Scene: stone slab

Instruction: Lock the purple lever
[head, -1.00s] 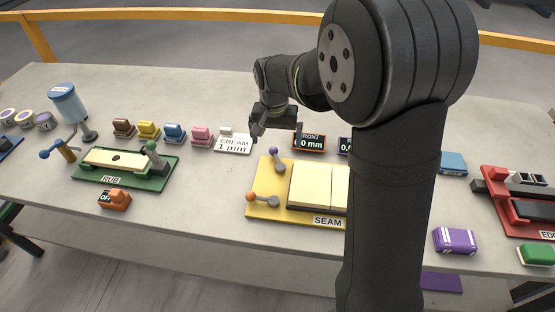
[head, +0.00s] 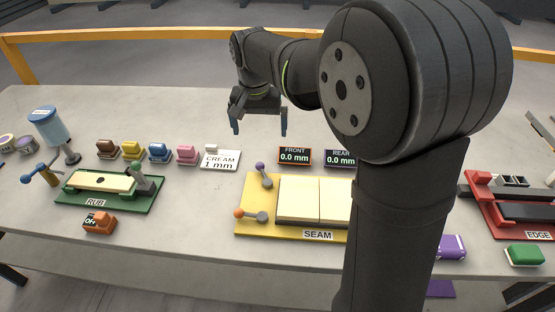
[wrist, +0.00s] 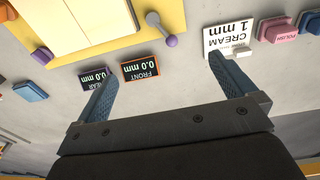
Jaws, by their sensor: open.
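The purple lever (head: 262,172) is a grey arm with a purple ball end, at the back left of the yellow SEAM board (head: 243,214). In the wrist view the lever (wrist: 164,32) shows at the top, with its purple knob toward the gripper. My gripper (head: 259,132) is open and empty above the slab, behind the board and apart from the lever. Its two blue fingers (wrist: 168,75) point toward the board in the wrist view. An orange-knobbed lever (head: 250,215) sits at the board's front left. Two pale slabs lie on the board, partly hidden by my arm.
FRONT (head: 294,156) and REAR (head: 340,158) displays, both reading 0.0 mm, stand behind the board. A CREAM 1 mm card (head: 220,160) and several coloured blocks are to the left. A green RUB board (head: 66,196) lies further left; a red EDGE board (head: 490,210) is right.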

